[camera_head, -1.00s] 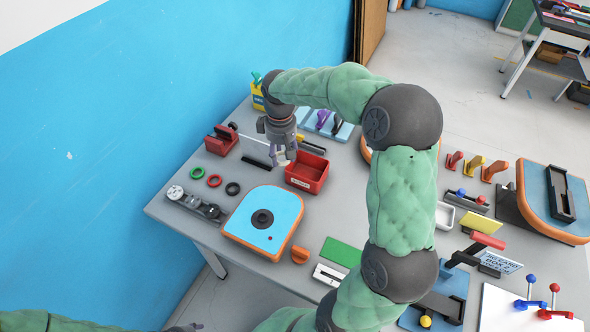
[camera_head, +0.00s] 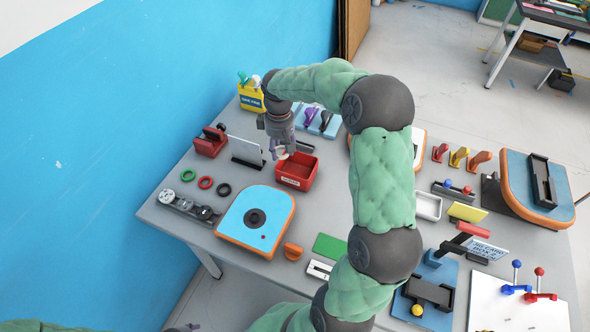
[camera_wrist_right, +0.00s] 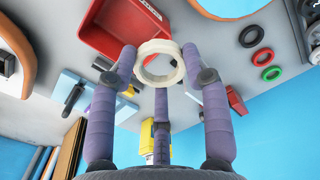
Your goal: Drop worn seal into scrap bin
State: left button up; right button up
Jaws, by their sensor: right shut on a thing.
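The worn seal is a cream-white ring (camera_wrist_right: 160,47), held between the fingertips of my right gripper (camera_wrist_right: 158,66) in the wrist view. In the head view my right gripper (camera_head: 280,153) hangs above the table at the left rim of the scrap bin, with the pale seal at its tips. The scrap bin (camera_head: 297,170) is an open red box with a white label on its front. It also shows in the wrist view (camera_wrist_right: 105,30), behind and left of the seal. A small tip of my left gripper (camera_head: 186,327) shows at the bottom edge; its jaws are unclear.
Green, red and black rings (camera_head: 205,183) lie left of the bin. An upright grey plate (camera_head: 246,152) and a red holder (camera_head: 211,141) stand behind them. A blue-topped orange board (camera_head: 255,217) lies in front. A yellow box (camera_head: 251,97) stands at the back.

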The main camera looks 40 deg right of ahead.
jog(key=d+f+b, duration=0.2)
jog(key=d+f, duration=0.6)
jog(key=f, duration=0.1)
jog(key=shift+s+f, duration=0.3)
jog(key=o, duration=0.9)
notch_tip(320, 180, up, 12)
dwell(0.6)
